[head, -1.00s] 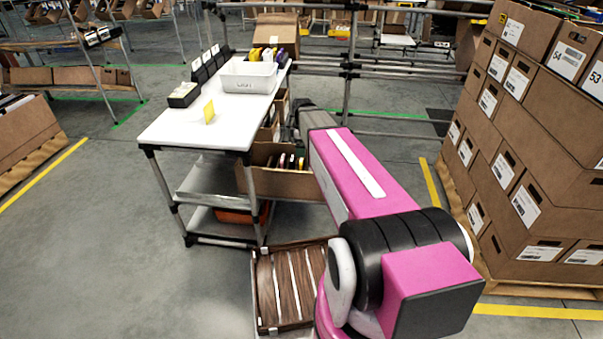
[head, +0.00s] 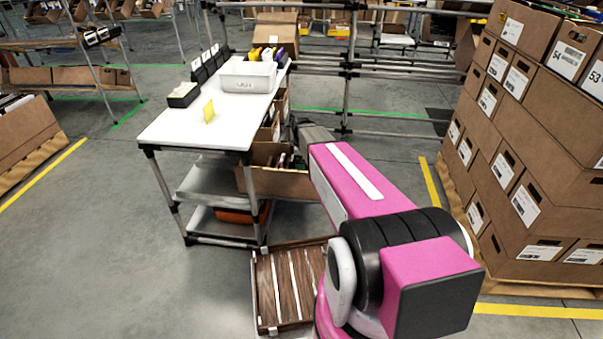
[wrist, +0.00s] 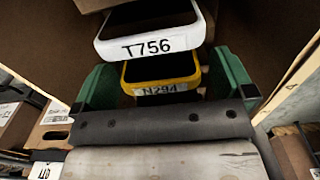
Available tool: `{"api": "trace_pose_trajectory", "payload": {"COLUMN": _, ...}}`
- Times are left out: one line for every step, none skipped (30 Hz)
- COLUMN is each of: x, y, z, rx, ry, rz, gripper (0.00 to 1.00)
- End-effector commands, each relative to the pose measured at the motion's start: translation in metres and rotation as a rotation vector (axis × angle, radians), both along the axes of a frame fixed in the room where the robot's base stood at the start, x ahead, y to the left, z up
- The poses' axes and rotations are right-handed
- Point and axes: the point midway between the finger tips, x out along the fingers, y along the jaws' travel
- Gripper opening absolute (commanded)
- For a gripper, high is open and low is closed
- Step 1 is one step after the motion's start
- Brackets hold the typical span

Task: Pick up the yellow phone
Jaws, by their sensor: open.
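The yellow phone (wrist: 160,72) stands in a carton in the wrist view, with a white label reading N294 on its near edge. My gripper (wrist: 164,78) is open, with one green finger on each side of the yellow phone. I cannot tell whether either finger touches it. A white phone (wrist: 150,32) labelled T756 is just beyond the yellow one. The lower part of the yellow phone is hidden behind the gripper body. In the head view my gripper is hidden at the cartons beside the table.
A tilted carton (head: 280,184) holds thin items at the table's right side. The white table (head: 190,128) carries a white bin (head: 248,77) and a yellow card (head: 209,112). Brown carton walls (wrist: 45,45) surround the phones closely. Stacked boxes (head: 535,150) stand at right.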

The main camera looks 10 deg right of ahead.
Motion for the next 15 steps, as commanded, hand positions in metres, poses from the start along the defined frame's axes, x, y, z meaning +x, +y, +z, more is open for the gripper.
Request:
{"api": "trace_pose_trajectory", "payload": {"x": -0.0001, "y": -0.0001, "z": 0.0001, "rx": 0.0, "ry": 0.0, "rz": 0.0, "gripper": 0.97}}
{"api": "trace_pose_trajectory", "payload": {"x": -0.0001, "y": -0.0001, "z": 0.0002, "rx": 0.0, "ry": 0.0, "rz": 0.0, "gripper": 0.87}}
{"api": "trace_pose_trajectory", "payload": {"x": 0.0, "y": -0.0001, "z": 0.0002, "rx": 0.0, "ry": 0.0, "rz": 0.0, "gripper": 0.74}}
{"api": "trace_pose_trajectory", "payload": {"x": 0.0, "y": -0.0001, "z": 0.0002, "rx": 0.0, "ry": 0.0, "rz": 0.0, "gripper": 0.64}}
{"api": "trace_pose_trajectory", "payload": {"x": 0.0, "y": -0.0001, "z": 0.0003, "rx": 0.0, "ry": 0.0, "rz": 0.0, "gripper": 0.55}}
{"api": "trace_pose_trajectory", "payload": {"x": 0.0, "y": 0.0, "z": 0.0003, "rx": 0.0, "ry": 0.0, "rz": 0.0, "gripper": 0.55}}
{"api": "trace_pose_trajectory", "payload": {"x": 0.0, "y": 0.0, "z": 0.0003, "rx": 0.0, "ry": 0.0, "rz": 0.0, "gripper": 0.55}}
{"api": "trace_pose_trajectory", "payload": {"x": -0.0001, "y": -0.0001, "z": 0.0005, "rx": 0.0, "ry": 0.0, "rz": 0.0, "gripper": 0.56}}
{"api": "trace_pose_trajectory", "payload": {"x": -0.0001, "y": -0.0001, "z": 0.0005, "rx": 0.0, "ry": 0.0, "rz": 0.0, "gripper": 0.56}}
{"api": "trace_pose_trajectory", "payload": {"x": -0.0001, "y": -0.0001, "z": 0.0005, "rx": 0.0, "ry": 0.0, "rz": 0.0, "gripper": 0.56}}
{"api": "trace_pose_trajectory", "payload": {"x": -0.0001, "y": -0.0001, "z": 0.0005, "rx": 0.0, "ry": 0.0, "rz": 0.0, "gripper": 0.56}}
{"api": "trace_pose_trajectory", "payload": {"x": 0.0, "y": -0.0001, "z": 0.0006, "rx": 0.0, "ry": 0.0, "rz": 0.0, "gripper": 0.56}}
{"api": "trace_pose_trajectory", "payload": {"x": 0.0, "y": -0.0001, "z": 0.0006, "rx": 0.0, "ry": 0.0, "rz": 0.0, "gripper": 0.56}}
{"api": "trace_pose_trajectory", "payload": {"x": 0.0, "y": 0.0, "z": 0.0008, "rx": 0.0, "ry": 0.0, "rz": 0.0, "gripper": 0.56}}
{"api": "trace_pose_trajectory", "payload": {"x": -0.0001, "y": -0.0001, "z": 0.0013, "rx": 0.0, "ry": 0.0, "rz": 0.0, "gripper": 0.56}}
